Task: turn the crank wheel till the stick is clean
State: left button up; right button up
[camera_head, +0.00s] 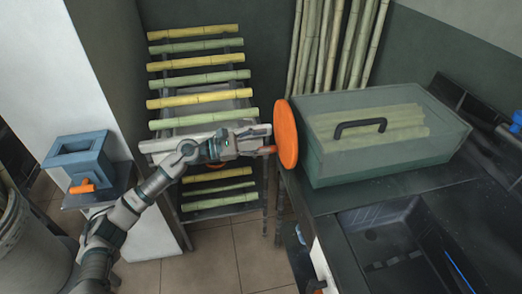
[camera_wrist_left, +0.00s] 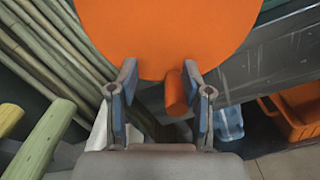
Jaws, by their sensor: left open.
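The orange crank wheel (camera_head: 286,134) stands upright at the left end of a green box with a clear lid (camera_head: 330,160). In the left wrist view the wheel's orange disc (camera_wrist_left: 175,35) fills the top, with a stubby orange handle (camera_wrist_left: 175,95) pointing toward me. My left gripper (camera_head: 262,139) is open at the wheel's left side. In the wrist view its fingers (camera_wrist_left: 161,98) stand either side of the handle, which is nearer the right finger. I cannot tell whether they touch it. Yellow-green sticks (camera_head: 375,125) show through the lid; which one is meant is unclear. My right gripper is not in view.
A rack of yellow and green canes (camera_head: 200,78) stands behind my left arm. Tall canes (camera_head: 335,45) lean on the wall. A blue box-shaped device (camera_head: 78,160) with an orange knob is at left. A dark counter with a sink (camera_head: 385,235) lies at right. Tiled floor shows below.

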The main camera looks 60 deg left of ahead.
aim_at(279, 123)
pick_arm(q)
notch_tip(279, 123, up, 6)
jog(key=shift+r, duration=0.1)
dwell(0.5)
dwell(0.4)
